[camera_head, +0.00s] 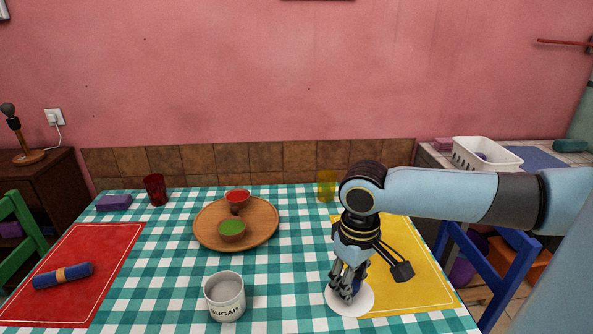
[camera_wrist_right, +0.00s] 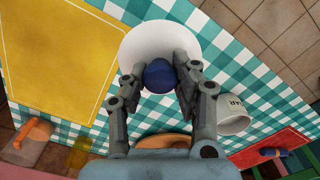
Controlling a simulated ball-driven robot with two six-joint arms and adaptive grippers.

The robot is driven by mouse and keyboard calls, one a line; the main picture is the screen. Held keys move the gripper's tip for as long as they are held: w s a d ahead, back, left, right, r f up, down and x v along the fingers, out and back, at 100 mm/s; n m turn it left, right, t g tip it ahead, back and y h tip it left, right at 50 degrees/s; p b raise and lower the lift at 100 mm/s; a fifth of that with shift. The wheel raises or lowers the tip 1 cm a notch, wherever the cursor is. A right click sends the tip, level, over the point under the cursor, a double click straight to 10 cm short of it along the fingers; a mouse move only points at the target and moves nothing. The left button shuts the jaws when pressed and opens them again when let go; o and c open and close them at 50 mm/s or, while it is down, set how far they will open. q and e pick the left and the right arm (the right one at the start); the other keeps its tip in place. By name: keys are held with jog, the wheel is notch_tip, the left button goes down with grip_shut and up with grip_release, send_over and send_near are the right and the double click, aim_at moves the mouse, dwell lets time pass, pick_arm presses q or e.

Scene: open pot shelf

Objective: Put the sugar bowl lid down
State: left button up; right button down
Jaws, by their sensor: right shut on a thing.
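The sugar bowl lid (camera_head: 363,303) is a white disc at the front right of the table. Its dark blue knob (camera_wrist_right: 159,75) shows in the wrist view, where the white disc (camera_wrist_right: 150,35) is partly hidden by the fingers. My right gripper (camera_head: 346,290) points down over the lid, its two fingers shut on the knob. I cannot tell whether the lid touches the table or hangs just above it. The white sugar bowl (camera_head: 225,297), marked SUGAR, stands open and upright to the left, apart from the lid. My left gripper is not in view.
A yellow mat (camera_head: 413,275) lies beside and partly under the lid. A round wooden tray (camera_head: 262,232) holds two small bowls. A red mat (camera_head: 90,250) with a rolled blue cloth (camera_head: 62,276) lies at left. Checked cloth (camera_head: 285,290) is clear between sugar bowl and lid.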

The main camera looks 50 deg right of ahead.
jog(key=w+f, duration=0.2)
jog(key=w, duration=0.1)
jog(key=w+a+f+b, duration=0.1)
jog(key=w+f, duration=0.1)
jog(key=w, duration=0.2)
jog(key=w+a+f, duration=0.1)
jog(key=w+f, duration=0.2)
jog(key=shift+w+a+b, duration=0.15)
jog(key=shift+w+b, duration=0.2)
jog(key=shift+w+f, duration=0.1)
jog(key=shift+f, duration=1.95)
jog(key=c, duration=1)
grip_release()
jog(key=shift+f, duration=0.1)
notch_tip(320, 180, up, 12)
jog(key=shift+r+p, duration=0.1)
jog(key=shift+p, duration=0.5)
